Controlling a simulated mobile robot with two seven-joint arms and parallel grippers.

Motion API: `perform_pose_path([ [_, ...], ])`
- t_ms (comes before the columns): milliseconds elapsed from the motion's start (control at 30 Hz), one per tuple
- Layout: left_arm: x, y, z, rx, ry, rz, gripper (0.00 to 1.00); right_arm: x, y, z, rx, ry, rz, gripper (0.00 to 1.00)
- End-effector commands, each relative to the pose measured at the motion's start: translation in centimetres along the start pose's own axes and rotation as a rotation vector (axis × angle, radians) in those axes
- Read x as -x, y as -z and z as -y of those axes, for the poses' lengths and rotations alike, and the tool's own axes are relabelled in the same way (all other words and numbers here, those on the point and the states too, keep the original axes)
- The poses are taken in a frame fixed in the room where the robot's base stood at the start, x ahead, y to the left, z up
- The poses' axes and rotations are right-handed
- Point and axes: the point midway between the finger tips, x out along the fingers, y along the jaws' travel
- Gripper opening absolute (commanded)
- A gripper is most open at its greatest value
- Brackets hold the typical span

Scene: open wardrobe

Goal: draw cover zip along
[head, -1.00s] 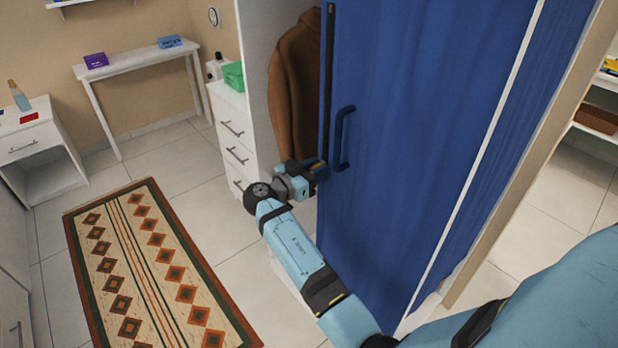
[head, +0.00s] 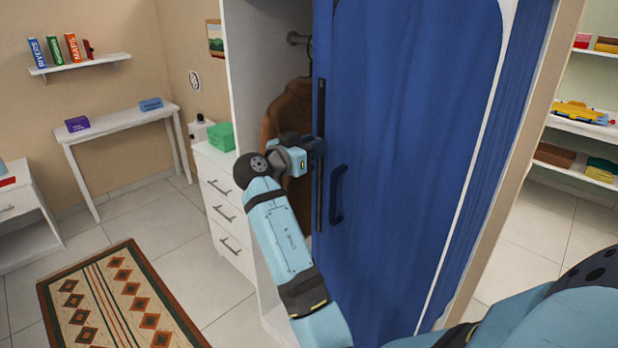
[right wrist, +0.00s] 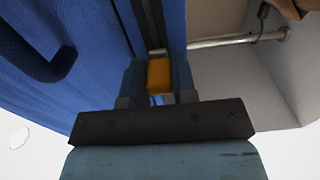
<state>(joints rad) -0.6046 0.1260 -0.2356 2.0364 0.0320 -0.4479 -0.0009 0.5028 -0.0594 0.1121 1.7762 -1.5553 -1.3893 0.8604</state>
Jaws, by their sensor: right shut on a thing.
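The blue cover (head: 410,130) hangs over the wardrobe front. Its dark zip strip (head: 320,160) runs upright along the cover's left edge, and a dark blue handle (head: 337,195) sits just right of it. My right gripper (head: 318,148) is at the zip strip, partway up. In the right wrist view, its two fingers are shut on an orange zip pull (right wrist: 160,76) at the cover's edge. The handle also shows there at the upper left (right wrist: 40,55). My left gripper is not in view.
The wardrobe's open left part shows a brown coat (head: 290,110) on a rail (head: 296,38). A white drawer unit (head: 222,205) with a green box (head: 220,136) stands to the left. The patterned rug (head: 118,305) lies on open floor.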

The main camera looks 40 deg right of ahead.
Motion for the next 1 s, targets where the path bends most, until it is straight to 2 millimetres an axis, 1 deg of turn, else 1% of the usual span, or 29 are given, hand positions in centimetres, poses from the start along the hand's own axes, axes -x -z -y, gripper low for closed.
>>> perform_pose_path([
  [33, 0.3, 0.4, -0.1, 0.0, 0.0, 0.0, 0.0, -0.1, 2.2, 0.0, -0.008, -0.001, 0.0, 0.0],
  [100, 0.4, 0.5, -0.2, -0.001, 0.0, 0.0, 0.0, -0.1, 4.4, 0.0, -0.007, -0.001, 0.001, 0.0],
  [200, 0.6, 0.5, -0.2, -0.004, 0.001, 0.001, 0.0, -0.1, 7.1, 0.0, -0.006, -0.001, 0.001, 0.0],
  [300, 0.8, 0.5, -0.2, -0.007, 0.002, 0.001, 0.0, 0.0, 9.3, 0.0, -0.004, 0.0, 0.0, 0.0],
  [400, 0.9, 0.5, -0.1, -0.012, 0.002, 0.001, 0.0, 0.0, 11.0, 0.0, -0.003, 0.0, 0.0, 0.0],
  [500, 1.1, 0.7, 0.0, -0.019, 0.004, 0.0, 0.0, -0.1, 12.2, 0.0, -0.003, 0.0, 0.0, 0.0],
  [600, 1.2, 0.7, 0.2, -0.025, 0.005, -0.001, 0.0, -0.1, 12.9, 0.0, -0.001, 0.0, 0.0, 0.0],
  [1000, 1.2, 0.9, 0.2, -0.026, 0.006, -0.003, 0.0, -0.1, 13.7, 0.0, -0.003, 0.0, -0.005, 0.0],
])
